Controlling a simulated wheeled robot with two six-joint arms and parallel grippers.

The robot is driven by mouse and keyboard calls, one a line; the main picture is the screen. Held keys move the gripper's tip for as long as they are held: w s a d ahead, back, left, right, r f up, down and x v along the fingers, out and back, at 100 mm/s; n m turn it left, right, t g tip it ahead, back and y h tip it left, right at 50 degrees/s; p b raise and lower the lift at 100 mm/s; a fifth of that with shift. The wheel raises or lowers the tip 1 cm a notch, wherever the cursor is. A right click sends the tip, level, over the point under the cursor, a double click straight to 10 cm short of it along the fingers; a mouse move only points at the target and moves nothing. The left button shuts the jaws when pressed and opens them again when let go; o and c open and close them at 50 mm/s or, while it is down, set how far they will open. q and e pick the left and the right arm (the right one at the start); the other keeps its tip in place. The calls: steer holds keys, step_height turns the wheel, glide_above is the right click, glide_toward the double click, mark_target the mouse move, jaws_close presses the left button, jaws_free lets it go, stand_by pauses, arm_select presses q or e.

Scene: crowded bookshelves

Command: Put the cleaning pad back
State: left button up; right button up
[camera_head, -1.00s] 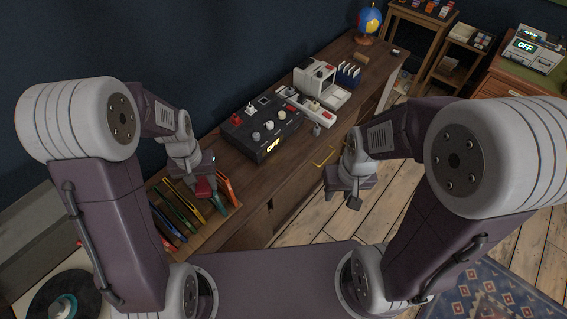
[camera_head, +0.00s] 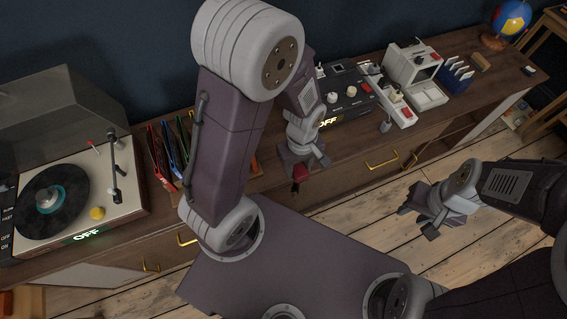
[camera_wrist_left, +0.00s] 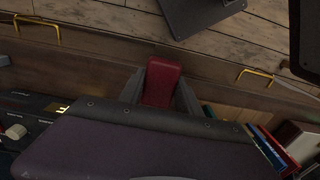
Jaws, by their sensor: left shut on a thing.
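My left gripper (camera_head: 297,178) is shut on a small dark red block, which looks like the cleaning pad (camera_head: 300,171). It holds it in front of the wooden cabinet, off the cabinet top. In the left wrist view the red pad (camera_wrist_left: 162,82) sits between the two grey fingers, its face showing plainly. My right gripper (camera_head: 420,221) is open and empty, over the floor to the right. A record player (camera_head: 125,205) with a black record and a raised lid stands at the left end of the cabinet.
Coloured record sleeves (camera_head: 163,155) stand in a rack right of the record player, partly behind my left arm. A black mixer (camera_head: 345,104), a white device (camera_head: 413,66), a blue rack (camera_head: 457,77) and a globe (camera_head: 509,20) line the cabinet top (camera_head: 352,151). The wooden floor (camera_head: 355,215) in front is clear.

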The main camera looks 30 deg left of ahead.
arm_select(q)
steer(key=w+a+f, duration=0.2)
steer(key=a, duration=0.1)
steer(key=w+a+f, duration=0.2)
steer(key=a, duration=0.1)
steer(key=w+a+f+b, duration=0.1)
steer(key=w+a+f, duration=0.1)
steer(key=shift+w+a+f, duration=0.3)
steer(key=shift+w+a, duration=0.05)
steer(key=shift+a, duration=0.05)
steer(key=shift+w+a+f, duration=0.15)
steer(key=shift+a, duration=0.15)
step_height(320, 180, down, 4)
steer(key=shift+r+b, duration=0.15)
steer(key=shift+b, duration=0.25)
steer(key=shift+f, duration=0.2)
